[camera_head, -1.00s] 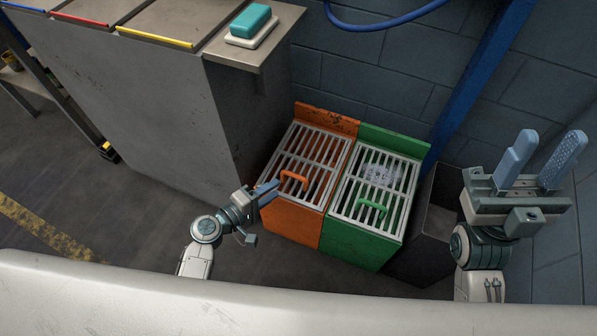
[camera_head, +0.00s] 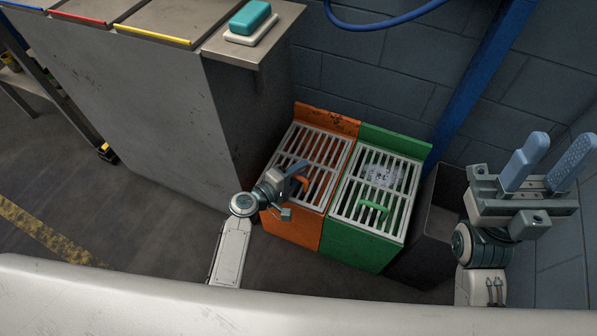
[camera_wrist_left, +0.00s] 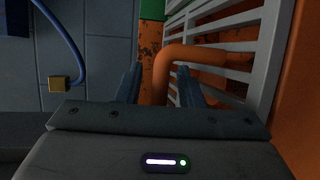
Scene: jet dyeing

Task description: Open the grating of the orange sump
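The orange sump (camera_head: 293,228) stands by the wall, its pale grating (camera_head: 325,148) lying flat and closed on top. The grating's orange handle (camera_head: 304,181) is partly hidden behind my left gripper (camera_head: 297,170) in the head view. In the left wrist view, the orange handle (camera_wrist_left: 195,54) has one leg between the two fingers of my left gripper (camera_wrist_left: 160,85). The fingers are apart, with gaps beside the handle; contact is not visible. My right gripper (camera_head: 556,148) is open and empty, raised at the far right.
A green sump (camera_head: 350,243) with its own grating and green handle (camera_head: 372,209) adjoins on the right. A dark bin (camera_head: 437,225) stands beyond it. A grey cabinet (camera_head: 165,100) rises on the left, with a teal-and-white block (camera_head: 250,20) on its ledge. A blue post (camera_head: 480,80) stands behind.

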